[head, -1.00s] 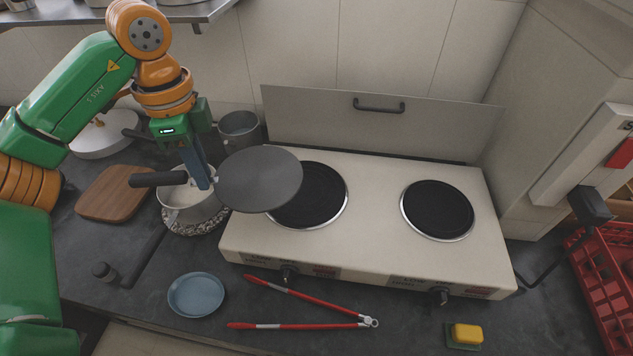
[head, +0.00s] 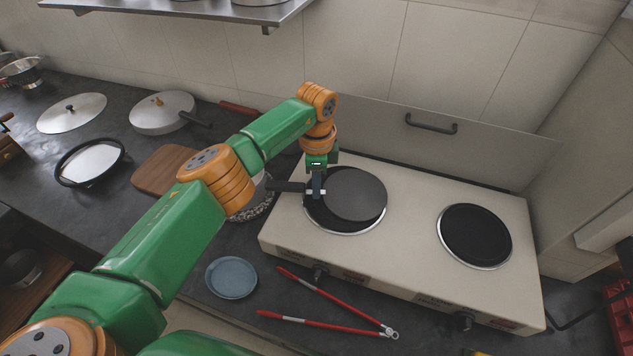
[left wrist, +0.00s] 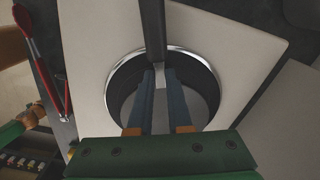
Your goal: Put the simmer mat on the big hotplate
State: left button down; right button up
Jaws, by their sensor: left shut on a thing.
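The simmer mat is a dark grey disc (head: 356,194) with a black handle (head: 286,186). My left gripper (head: 317,190) is shut on the pale neck between handle and disc. The mat is over the left, bigger hotplate (head: 343,230), slightly toward its right side; I cannot tell whether it touches. In the left wrist view the disc (left wrist: 200,107) shows inside the hotplate's bright ring (left wrist: 207,63), with the handle (left wrist: 153,30) running up between my fingers (left wrist: 161,88). My right gripper is out of view.
The smaller right hotplate (head: 475,235) is bare. A raised lid (head: 470,150) stands behind the cooker. A pot (head: 262,190) stands close left of it, partly hidden by my arm. Red-handled tongs (head: 330,300) and a blue plate (head: 231,278) lie in front.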

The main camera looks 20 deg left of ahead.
pick_arm(q)
jog(key=shift+f, duration=0.1)
jog(key=c, duration=0.8)
grip_release()
jog(key=shift+c, duration=0.2)
jog(key=shift+r, duration=0.3)
notch_tip(320, 180, up, 6)
jog(key=shift+f+b, duration=0.2)
jog(key=shift+b, duration=0.45)
notch_tip(320, 180, up, 6)
jog(key=shift+p, duration=0.4)
jog(key=shift+r, duration=0.1)
